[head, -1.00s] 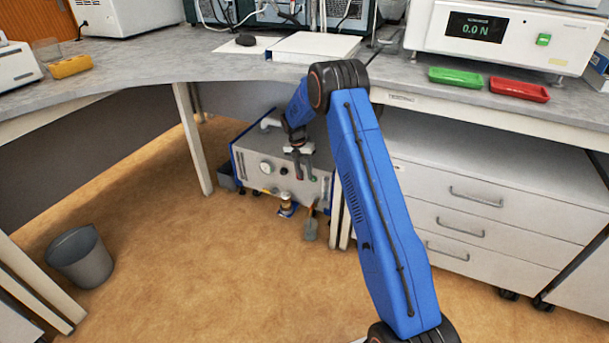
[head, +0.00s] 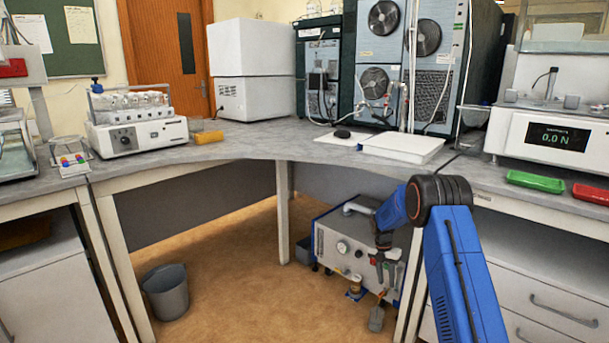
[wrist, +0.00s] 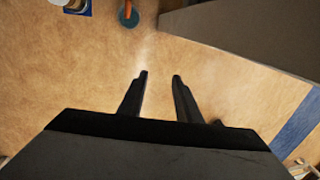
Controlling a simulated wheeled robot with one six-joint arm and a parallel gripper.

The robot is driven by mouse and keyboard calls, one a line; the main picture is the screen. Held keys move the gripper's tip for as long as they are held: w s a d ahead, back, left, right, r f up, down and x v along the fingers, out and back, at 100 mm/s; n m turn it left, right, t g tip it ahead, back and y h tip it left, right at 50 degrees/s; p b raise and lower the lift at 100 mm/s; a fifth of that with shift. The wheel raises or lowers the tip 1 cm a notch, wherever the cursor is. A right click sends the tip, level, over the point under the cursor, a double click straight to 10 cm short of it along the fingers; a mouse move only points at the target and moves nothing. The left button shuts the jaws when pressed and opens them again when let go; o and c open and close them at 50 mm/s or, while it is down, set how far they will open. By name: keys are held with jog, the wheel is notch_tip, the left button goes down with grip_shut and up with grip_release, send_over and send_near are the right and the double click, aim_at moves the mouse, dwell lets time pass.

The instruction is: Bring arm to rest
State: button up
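My blue arm (head: 462,270) reaches forward at the right of the head view, with its elbow raised and its wrist hanging down. My gripper (head: 384,279) points at the floor, in front of the grey box-shaped unit under the bench. In the wrist view my gripper (wrist: 160,75) has its two black fingers apart, with only tan floor between them. It holds nothing.
The grey unit (head: 335,237) with a gauge stands under the curved bench (head: 270,145). A grey bin (head: 166,290) stands on the floor at left. White drawers (head: 545,290) are at right. Green (head: 535,181) and red (head: 590,194) trays lie on the bench.

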jog(key=s+a+r+m+t, duration=0.15)
jog(key=s+r+m, duration=0.55)
jog(key=s+r, duration=0.75)
jog(key=s+a+r+m+t, duration=0.15)
jog(key=s+r+m, duration=0.45)
jog(key=s+r, duration=0.85)
jog(key=s+a+r+m+t+y, duration=0.1)
jog(key=s+r+m, duration=0.35)
jog(key=s, duration=0.25)
jog(key=s+r+m+t, duration=0.1)
jog(key=s+r+m, duration=0.2)
jog(key=s+r, duration=0.35)
jog(key=s+f+m, duration=0.2)
jog(key=s+m, duration=0.1)
jog(key=s, duration=0.6)
jog(key=s+a+f+m+t, duration=0.1)
jog(key=s+f+m, duration=0.2)
jog(key=s, duration=0.6)
jog(key=shift+m+y, duration=0.3)
jog(key=shift+m, duration=0.15)
